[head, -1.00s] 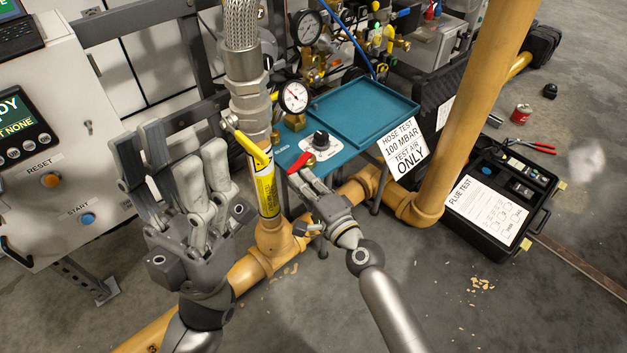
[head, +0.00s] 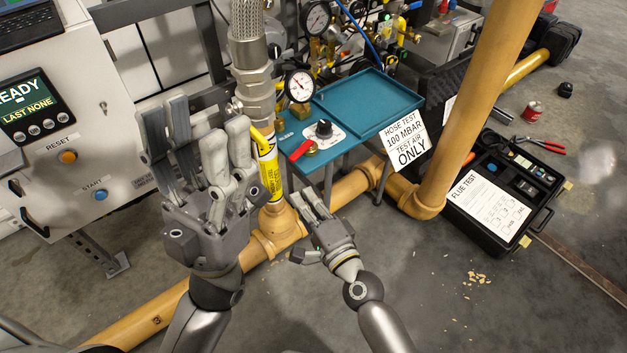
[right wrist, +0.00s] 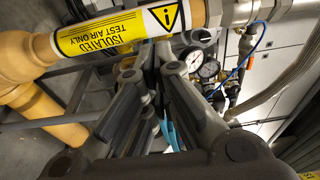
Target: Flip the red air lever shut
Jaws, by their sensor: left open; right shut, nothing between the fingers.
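My left gripper (head: 205,125) is open and empty, raised in front of the hose and control cabinet.
The yellow-labelled gas pipe (head: 269,170) with a yellow handle stands left of the lever. A pressure gauge (head: 299,86) is above it. The teal tray (head: 368,104) and hose test sign (head: 408,137) are to the right. A thick yellow pipe (head: 455,120) rises further right.

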